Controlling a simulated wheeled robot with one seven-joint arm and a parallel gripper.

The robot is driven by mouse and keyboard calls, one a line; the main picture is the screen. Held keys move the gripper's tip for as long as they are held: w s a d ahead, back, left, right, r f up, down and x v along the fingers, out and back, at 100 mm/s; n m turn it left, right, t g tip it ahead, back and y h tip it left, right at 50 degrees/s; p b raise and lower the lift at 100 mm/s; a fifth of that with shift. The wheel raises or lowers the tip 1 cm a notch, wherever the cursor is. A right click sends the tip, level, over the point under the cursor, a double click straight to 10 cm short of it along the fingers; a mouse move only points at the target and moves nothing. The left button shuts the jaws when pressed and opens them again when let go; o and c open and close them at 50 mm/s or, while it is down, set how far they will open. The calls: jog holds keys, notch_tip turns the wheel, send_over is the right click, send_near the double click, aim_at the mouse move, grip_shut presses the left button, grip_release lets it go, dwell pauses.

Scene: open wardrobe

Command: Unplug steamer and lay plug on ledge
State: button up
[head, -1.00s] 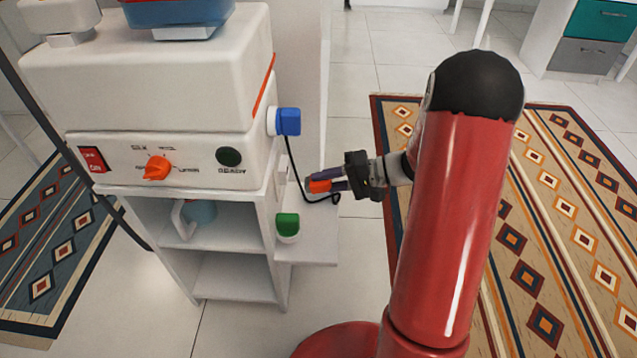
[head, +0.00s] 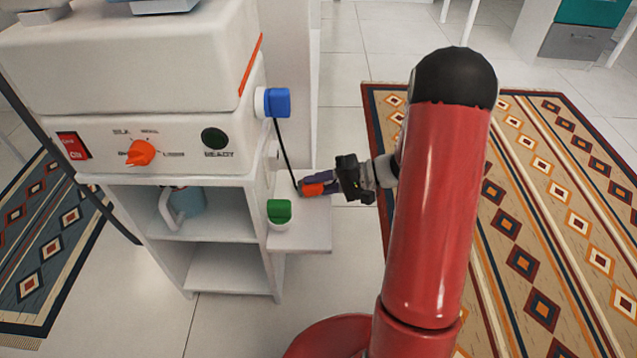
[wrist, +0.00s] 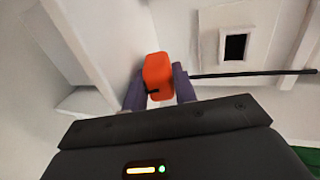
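The steamer (head: 120,65) is the large white unit with an orange dial and a READY lamp. A black cord (head: 283,150) runs down from the blue fitting (head: 277,102) on its right side to the orange plug (head: 312,189). My gripper (head: 318,183) is shut on this plug, over the white ledge (head: 308,236). In the wrist view the orange plug (wrist: 157,75) sits between the two purple fingers (wrist: 158,92), its cord leading right. Whether the plug touches the ledge I cannot tell.
A green-topped knob (head: 279,211) stands on the ledge, left of and nearer than the plug. A blue-grey jug (head: 188,203) is on the open shelf. A white block with a dark opening (wrist: 235,46) shows in the wrist view.

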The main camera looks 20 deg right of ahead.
jog(key=o, duration=0.4)
jog(key=shift+o, duration=0.3)
jog(key=shift+f, duration=0.1)
jog(key=shift+c, duration=1.2)
jog(key=shift+o, duration=0.3)
jog(key=shift+f, duration=0.1)
jog(key=shift+o, duration=0.2)
jog(key=shift+s+d, duration=0.1)
jog(key=shift+o, duration=0.7)
jog(key=shift+d+r, duration=0.25)
jog(key=shift+r, duration=0.3)
jog(key=s+d+r+p, duration=0.1)
jog(key=d+r+p, duration=0.2)
jog(key=r, duration=0.2)
jog(key=shift+r, duration=0.25)
